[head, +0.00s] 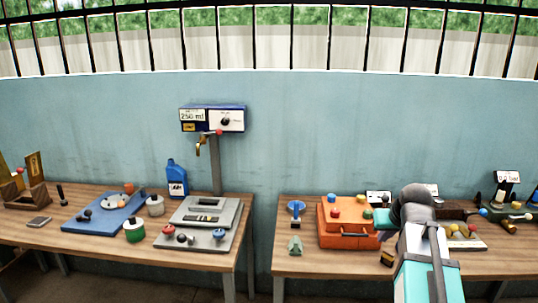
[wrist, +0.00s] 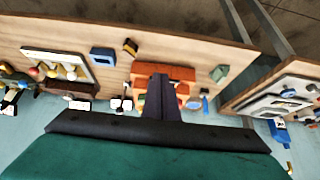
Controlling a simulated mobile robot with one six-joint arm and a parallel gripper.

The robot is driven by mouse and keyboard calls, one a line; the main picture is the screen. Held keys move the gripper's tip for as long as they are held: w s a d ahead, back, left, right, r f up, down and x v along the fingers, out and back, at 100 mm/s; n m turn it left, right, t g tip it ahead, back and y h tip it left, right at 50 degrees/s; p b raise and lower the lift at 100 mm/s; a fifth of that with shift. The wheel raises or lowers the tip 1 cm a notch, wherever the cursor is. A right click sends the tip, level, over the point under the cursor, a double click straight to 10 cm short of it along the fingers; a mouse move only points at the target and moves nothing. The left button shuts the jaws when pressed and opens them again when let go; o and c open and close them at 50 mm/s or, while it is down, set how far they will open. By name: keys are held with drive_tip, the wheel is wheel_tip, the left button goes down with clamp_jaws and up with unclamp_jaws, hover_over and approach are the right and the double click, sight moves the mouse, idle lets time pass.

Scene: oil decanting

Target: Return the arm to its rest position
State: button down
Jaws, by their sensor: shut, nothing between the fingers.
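My gripper (wrist: 160,78) shows in the wrist view as two dark fingers held together, with nothing between them. The fingers overlap the orange box (wrist: 181,73) in that view; I cannot tell the gap between them. In the head view my arm rises from the lower right, bends at a dark joint and ends in a green part over the right table, beside the orange box (head: 340,238). The fingertips are not clear in the head view.
The right table (head: 330,265) also holds a blue funnel-like piece (head: 296,208) and a green block (head: 295,246). On the left table (head: 60,240) are a blue bottle (head: 177,181), a blue tray (head: 100,222) and a dispenser (head: 212,119). A gap separates the tables.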

drive_tip(key=s+a+f+n+g+y+b, duration=0.1)
drive_tip(key=s+a+f+g, duration=0.3)
drive_tip(key=f, duration=0.8)
drive_tip(key=s+a+f, duration=0.3)
drive_tip(key=a+f, duration=0.2)
drive_tip(key=f, duration=0.7)
drive_tip(key=s+a+f+n+g+y+b, duration=0.1)
drive_tip(key=s+a+f+g, duration=0.3)
drive_tip(key=f, duration=0.8)
drive_tip(key=s+a+f+g, duration=0.2)
drive_tip(key=s+f, duration=1)
drive_tip(key=s, duration=0.3)
drive_tip(key=s+a+f+g+h, duration=0.1)
drive_tip(key=s+a+f+g, duration=0.1)
drive_tip(key=s+f, duration=1)
drive_tip(key=s+a+b, duration=0.1)
drive_tip(key=s, duration=0.1)
drive_tip(key=shift+s+a+m, duration=0.25)
drive_tip(key=shift+s+m, duration=0.15)
